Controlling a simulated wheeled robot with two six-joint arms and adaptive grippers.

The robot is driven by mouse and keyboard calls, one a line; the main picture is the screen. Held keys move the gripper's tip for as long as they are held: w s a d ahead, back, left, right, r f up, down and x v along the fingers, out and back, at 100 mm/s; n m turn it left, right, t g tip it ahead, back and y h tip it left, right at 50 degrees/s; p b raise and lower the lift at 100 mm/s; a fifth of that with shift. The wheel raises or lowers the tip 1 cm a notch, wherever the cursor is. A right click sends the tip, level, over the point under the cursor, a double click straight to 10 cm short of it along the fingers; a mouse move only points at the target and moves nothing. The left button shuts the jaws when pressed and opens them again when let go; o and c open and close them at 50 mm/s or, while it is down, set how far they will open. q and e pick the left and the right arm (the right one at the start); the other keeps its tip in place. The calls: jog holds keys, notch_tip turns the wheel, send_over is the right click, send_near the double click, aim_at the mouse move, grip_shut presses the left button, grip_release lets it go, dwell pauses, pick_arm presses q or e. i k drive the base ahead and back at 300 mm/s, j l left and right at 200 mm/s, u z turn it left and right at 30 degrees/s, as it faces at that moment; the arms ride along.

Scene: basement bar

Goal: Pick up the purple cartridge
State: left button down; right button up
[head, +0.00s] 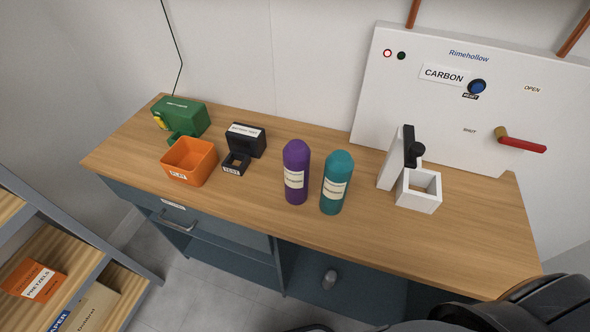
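The purple cartridge (296,172) stands upright on the wooden counter (270,222), with a pale label around its lower half. A teal cartridge (336,182) of similar shape stands upright just to its right, with a narrow gap between them. Nothing is touching the purple cartridge from above. Neither of my grippers can be made out in the head view. Dark rounded parts show at the bottom right edge, but no fingertips are visible there.
Left of the cartridges are an orange tray (190,162), a black tester (245,141) and a green device (181,117). To the right are a white square holder (419,190) and a white panel (440,120) with a red-handled lever (524,142). Counter in front is clear.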

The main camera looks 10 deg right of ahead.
aim_at(296, 154)
jog(key=j+z, duration=0.2)
jog(key=j, duration=0.5)
jog(key=j+z, duration=0.25)
jog(key=j, duration=0.45)
jog(key=k+j+z, duration=0.2)
jog(key=j, duration=0.5)
jog(key=i, duration=0.1)
